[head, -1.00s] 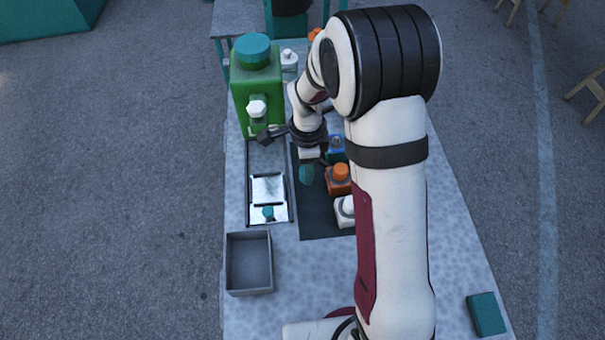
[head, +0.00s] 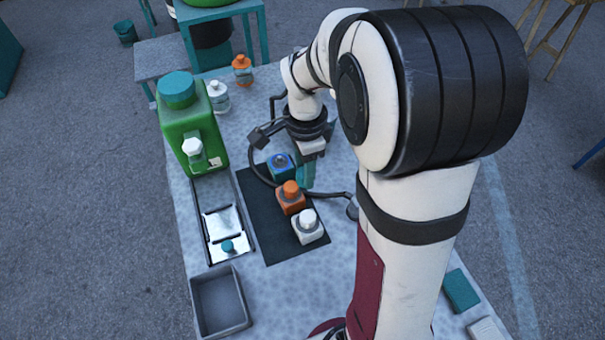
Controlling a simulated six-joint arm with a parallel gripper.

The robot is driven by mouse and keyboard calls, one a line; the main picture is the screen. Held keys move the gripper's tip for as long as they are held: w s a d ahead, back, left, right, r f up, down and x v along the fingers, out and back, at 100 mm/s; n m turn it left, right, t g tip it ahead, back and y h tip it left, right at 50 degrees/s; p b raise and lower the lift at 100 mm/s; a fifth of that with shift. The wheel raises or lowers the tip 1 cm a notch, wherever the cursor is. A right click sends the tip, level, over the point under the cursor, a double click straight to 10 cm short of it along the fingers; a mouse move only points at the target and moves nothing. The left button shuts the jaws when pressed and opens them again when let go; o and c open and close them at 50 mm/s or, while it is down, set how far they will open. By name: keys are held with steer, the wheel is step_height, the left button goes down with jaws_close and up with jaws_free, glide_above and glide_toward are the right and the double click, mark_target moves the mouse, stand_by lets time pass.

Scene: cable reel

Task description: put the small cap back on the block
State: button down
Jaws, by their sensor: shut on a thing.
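My gripper (head: 308,174) points down over the right side of the dark mat, just right of the blue block in the picture. Its teal lower part shows, and it is shut, but I cannot make out what it holds. The blue block (head: 281,170) has a dull blue-grey top; I cannot tell whether that is a bare neck or a cap. The orange block (head: 290,204) carries an orange cap (head: 291,187). The white block (head: 310,235) carries a pale cap (head: 307,217). A small teal cap (head: 228,246) is on the shiny plate to the left.
The dark mat (head: 262,215) lies under the blocks. A green canister (head: 190,130) and a white bottle (head: 218,100) stand behind left; an orange bottle (head: 242,72) stands farther back. A grey open bin (head: 220,328) sits front left. A dark cable loops around the blocks.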

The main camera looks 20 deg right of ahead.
steer(key=shift+r, duration=0.7)
steer(key=shift+w, duration=0.35)
glide_above(280, 157)
step_height(280, 157, down, 2)
steer(key=shift+n, duration=0.3)
steer(key=shift+f, duration=4.3)
steer(key=shift+c, duration=1.8)
jaws_free()
